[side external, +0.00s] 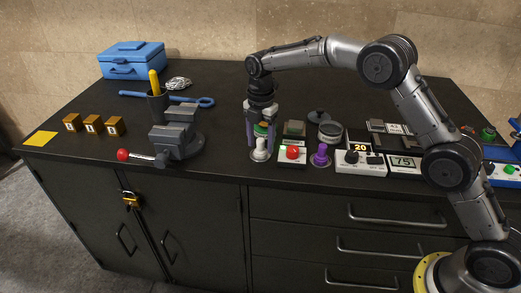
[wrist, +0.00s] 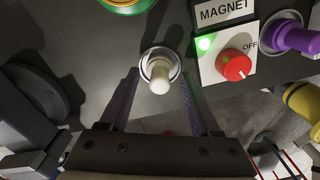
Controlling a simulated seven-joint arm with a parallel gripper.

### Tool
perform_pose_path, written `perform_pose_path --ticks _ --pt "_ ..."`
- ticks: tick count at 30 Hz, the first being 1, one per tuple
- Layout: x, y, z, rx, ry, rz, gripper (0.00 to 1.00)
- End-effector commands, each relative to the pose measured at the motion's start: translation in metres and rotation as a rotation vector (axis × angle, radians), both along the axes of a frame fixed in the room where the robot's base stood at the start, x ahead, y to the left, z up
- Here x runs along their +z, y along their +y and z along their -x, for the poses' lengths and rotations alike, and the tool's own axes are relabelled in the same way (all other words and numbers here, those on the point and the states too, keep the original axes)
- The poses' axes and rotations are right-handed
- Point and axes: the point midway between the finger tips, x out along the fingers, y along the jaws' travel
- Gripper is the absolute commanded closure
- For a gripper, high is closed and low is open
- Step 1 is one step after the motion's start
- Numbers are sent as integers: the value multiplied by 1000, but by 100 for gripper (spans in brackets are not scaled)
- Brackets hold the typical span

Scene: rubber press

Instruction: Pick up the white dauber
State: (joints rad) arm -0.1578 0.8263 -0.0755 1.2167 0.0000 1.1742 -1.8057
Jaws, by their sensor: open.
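The white dauber (side external: 260,149) stands upright near the front edge of the black bench, just left of the control box with the red knob. In the wrist view the white dauber (wrist: 159,77) shows from above, with a pale rounded knob over a wider, shiny base. My gripper (side external: 259,140) points down over it, with its purple fingers apart. In the wrist view my gripper (wrist: 160,75) has one finger on each side of the dauber and holds nothing. I cannot tell whether either finger touches it.
The magnet box (wrist: 228,55) with its red knob is close on the right, with a purple dauber (side external: 320,156) beyond it. A vise (side external: 177,135) stands to the left. A green and brass round object (wrist: 128,3) lies behind the dauber.

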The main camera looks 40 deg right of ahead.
Motion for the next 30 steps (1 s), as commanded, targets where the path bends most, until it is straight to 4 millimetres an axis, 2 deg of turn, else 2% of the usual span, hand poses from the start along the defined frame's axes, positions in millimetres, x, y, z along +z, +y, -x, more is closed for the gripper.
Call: perform_pose_path --ticks 3,14,25,30 --pt "0 0 0 0 0 0 36" --pt "0 0 0 0 0 0 100" --pt "1 0 0 0 -1 0 100" --pt "7 0 -1 0 -3 0 100"
